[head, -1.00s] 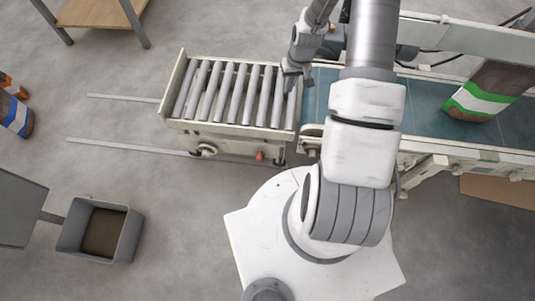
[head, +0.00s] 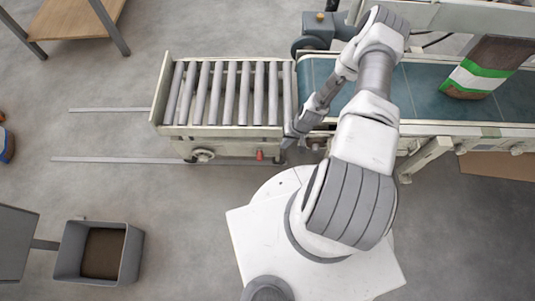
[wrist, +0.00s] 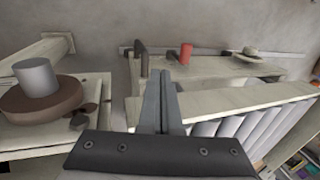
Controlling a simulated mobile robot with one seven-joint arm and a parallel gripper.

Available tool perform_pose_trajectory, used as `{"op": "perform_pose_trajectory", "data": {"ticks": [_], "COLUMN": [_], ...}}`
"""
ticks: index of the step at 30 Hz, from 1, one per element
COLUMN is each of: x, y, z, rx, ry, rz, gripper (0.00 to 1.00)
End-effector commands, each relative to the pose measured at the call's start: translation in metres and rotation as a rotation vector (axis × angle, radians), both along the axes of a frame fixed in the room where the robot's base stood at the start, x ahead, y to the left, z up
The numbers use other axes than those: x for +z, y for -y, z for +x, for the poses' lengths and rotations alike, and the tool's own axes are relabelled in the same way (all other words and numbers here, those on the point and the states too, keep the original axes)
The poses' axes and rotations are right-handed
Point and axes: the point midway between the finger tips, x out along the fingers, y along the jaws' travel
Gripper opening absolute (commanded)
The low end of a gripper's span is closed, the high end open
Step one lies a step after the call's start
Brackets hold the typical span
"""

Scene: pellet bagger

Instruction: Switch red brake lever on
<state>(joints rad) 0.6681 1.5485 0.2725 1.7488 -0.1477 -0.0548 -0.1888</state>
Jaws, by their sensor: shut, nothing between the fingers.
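The red brake lever (head: 259,155) is a small red piece low on the near side of the roller cart (head: 157,118). In the wrist view, the red lever (wrist: 186,53) stands up from the cart's pale frame, beyond my fingertips and slightly right of them. My gripper (head: 290,138) is at the near right corner of the cart, to the right of the lever and apart from it. In the wrist view, my gripper (wrist: 161,78) has its fingers together with nothing between them.
A blue belt conveyor (head: 423,92) with a striped bag (head: 484,70) lies right of the cart. A handwheel (head: 203,155) sits left of the lever. In the wrist view, a dark bracket (wrist: 142,62) stands left of the lever.

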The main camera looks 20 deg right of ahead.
Motion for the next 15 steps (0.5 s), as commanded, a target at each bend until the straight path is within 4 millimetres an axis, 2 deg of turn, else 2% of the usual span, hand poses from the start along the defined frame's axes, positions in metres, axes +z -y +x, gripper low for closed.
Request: {"op": "perform_pose_trajectory", "data": {"ticks": [11, 15], "x": [-0.0024, -0.0106], "y": [-0.0006, -0.0029], "z": [-0.0006, -0.0002], "rx": [-0.002, -0.002], "ry": [0.001, 0.000], "rz": [0.001, 0.001], "gripper": [0.00, 0.00]}}
